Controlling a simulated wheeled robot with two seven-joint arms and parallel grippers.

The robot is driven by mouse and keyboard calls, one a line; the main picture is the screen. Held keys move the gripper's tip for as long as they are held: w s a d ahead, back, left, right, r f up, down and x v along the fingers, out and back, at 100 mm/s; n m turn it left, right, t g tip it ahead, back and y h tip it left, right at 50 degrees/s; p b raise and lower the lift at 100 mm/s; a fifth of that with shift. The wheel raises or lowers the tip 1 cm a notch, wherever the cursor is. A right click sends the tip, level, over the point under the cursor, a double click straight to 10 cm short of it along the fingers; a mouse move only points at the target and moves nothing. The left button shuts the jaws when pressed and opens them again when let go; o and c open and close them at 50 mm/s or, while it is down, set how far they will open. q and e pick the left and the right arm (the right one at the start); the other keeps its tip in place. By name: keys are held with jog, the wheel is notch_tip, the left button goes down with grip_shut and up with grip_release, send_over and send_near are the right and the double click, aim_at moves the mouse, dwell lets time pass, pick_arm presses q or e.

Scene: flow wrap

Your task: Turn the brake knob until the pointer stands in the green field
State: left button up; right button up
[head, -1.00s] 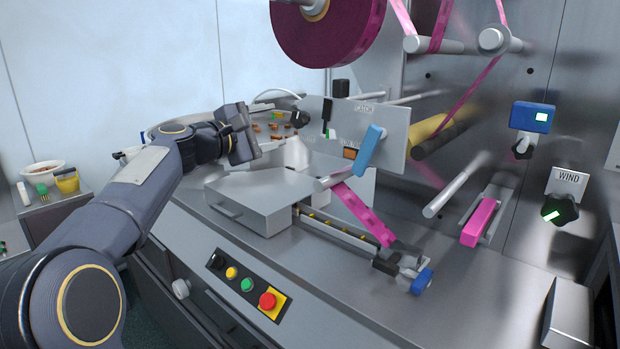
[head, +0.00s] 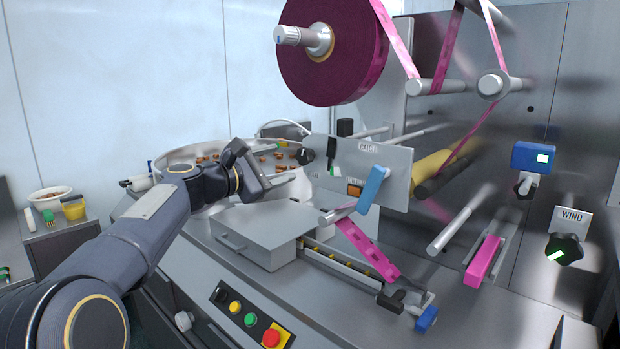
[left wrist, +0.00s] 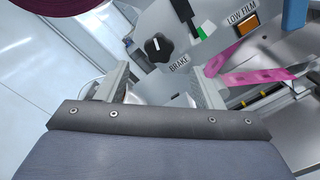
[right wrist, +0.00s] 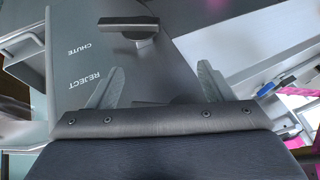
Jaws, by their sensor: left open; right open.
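The brake knob (left wrist: 158,47) is black with a white line, above the word BRAKE in the left wrist view. It shows at the left edge of the grey panel (head: 397,160) in the head view (head: 307,155). My left gripper (left wrist: 162,73) is open and empty. Its fingers are apart from the knob, which appears between and beyond their tips. My right gripper (right wrist: 161,70) is open and empty, seen only in the right wrist view.
A blue lever (head: 372,188) and an amber LOW FILM lamp (head: 354,187) are on the panel. The film reel (head: 345,70) hangs above. A grey box cover (head: 240,243) lies below my left gripper. A dark grey handle (right wrist: 128,28) is ahead of my right gripper.

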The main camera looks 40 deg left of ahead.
aim_at(302, 156)
pick_arm(q)
jog(key=w+n+p, duration=0.1)
jog(key=w+n, duration=0.1)
jog(key=n, duration=0.1)
jog(key=w+n+p, duration=0.2)
jog(key=w+n, duration=0.1)
jog(key=w+n+p, duration=0.2)
jog(key=shift+w+d+r+n, duration=0.2)
jog(key=shift+w+d+n, duration=0.1)
jog(key=shift+n, duration=0.1)
pick_arm(e)
notch_tip(302, 156, up, 6)
jog(key=shift+r, duration=0.25)
pick_arm(q)
jog(key=shift+c, duration=0.3)
jog(key=c, duration=0.9)
pick_arm(e)
jog(key=shift+f, duration=0.2)
